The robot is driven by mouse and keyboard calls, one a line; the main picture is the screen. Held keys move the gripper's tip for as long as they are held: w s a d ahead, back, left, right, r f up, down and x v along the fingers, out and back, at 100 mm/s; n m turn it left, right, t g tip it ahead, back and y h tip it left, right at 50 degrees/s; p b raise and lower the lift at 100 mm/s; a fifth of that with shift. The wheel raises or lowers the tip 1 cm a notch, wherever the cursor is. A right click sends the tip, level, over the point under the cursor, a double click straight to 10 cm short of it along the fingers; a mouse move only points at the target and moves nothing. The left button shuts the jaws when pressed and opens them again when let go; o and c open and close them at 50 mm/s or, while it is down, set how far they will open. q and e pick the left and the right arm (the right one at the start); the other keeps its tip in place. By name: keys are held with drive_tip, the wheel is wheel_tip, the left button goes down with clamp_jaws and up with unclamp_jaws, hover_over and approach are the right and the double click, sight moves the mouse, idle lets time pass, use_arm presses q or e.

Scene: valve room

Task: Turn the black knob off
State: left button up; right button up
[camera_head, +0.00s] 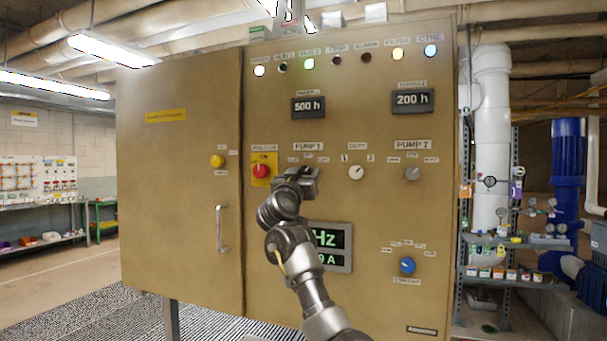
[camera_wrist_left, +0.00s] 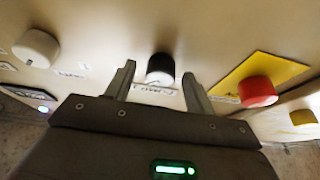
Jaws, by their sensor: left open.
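The black knob (camera_wrist_left: 160,68) shows in the left wrist view, on the tan panel just beyond and between my fingertips. In the head view my gripper hides it below the PUMP 1 label (camera_head: 308,146). My left gripper (camera_head: 304,177) is open in front of the panel. Its two fingers also show in the left wrist view (camera_wrist_left: 158,76), one on each side of the knob, with a gap to each. I cannot tell how far the fingertips are from the panel. My right gripper is not in view.
The panel (camera_head: 370,130) also has a red knob (camera_head: 260,171) on a yellow plate, a white knob (camera_head: 356,172), a grey knob (camera_head: 412,174) and a blue knob (camera_head: 407,265). A green display (camera_head: 337,240) sits below. The cabinet door handle (camera_head: 222,228) sticks out at left.

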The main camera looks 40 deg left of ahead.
use_arm(q)
drive_tip(key=c, duration=1)
drive_tip(key=shift+n, duration=0.3)
drive_tip(key=n+g+y+p, duration=0.1)
drive_tip(key=n, duration=0.2)
drive_tip(key=n+g+y+p, duration=0.1)
drive_tip(key=n+y, duration=0.1)
drive_tip(key=n, duration=0.1)
drive_tip(key=shift+d+r+p, duration=0.15)
drive_tip(key=shift+r+p, duration=0.05)
drive_tip(key=shift+p, duration=0.15)
drive_tip(key=n+g+y+p, duration=0.1)
drive_tip(key=n, duration=0.2)
drive_tip(key=shift+n+p, duration=0.35)
drive_tip(key=shift+n, duration=0.05)
drive_tip(key=shift+n+g+p, duration=0.3)
drive_tip(key=shift+n+g, duration=0.2)
drive_tip(key=shift+n, duration=0.3)
drive_tip(key=shift+f, duration=0.1)
